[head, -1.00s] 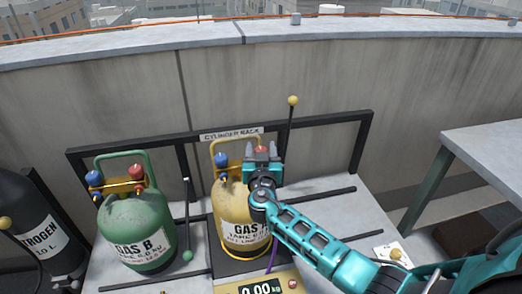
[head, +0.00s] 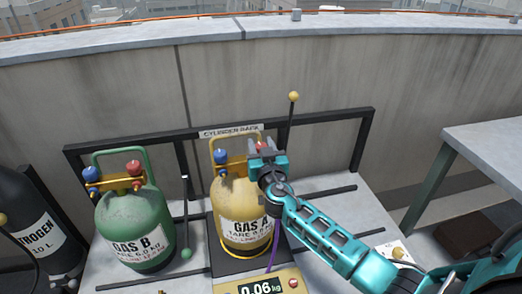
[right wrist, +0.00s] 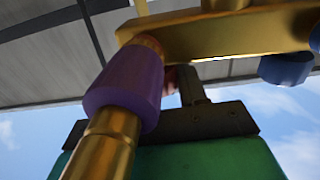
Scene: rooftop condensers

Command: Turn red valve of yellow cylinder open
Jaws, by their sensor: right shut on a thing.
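The yellow cylinder (head: 243,212), labelled as a gas cylinder, stands upright on a scale in front of the rack. Its blue valve (head: 221,157) shows on the left of its top. A small part of its red valve (head: 262,145) shows behind my right gripper (head: 265,153), which is shut on it. In the right wrist view, the brass manifold (right wrist: 220,35) and a purple hose fitting (right wrist: 125,92) cross in front of the jaw. Only a sliver of the red valve (right wrist: 170,76) shows there. My left gripper is not in view.
A green cylinder (head: 135,225) with its own blue and red valves stands to the left. A dark nitrogen cylinder (head: 30,225) is at the far left. The scale display (head: 262,287) reads 0.06 kg. A grey table (head: 490,150) stands at the right.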

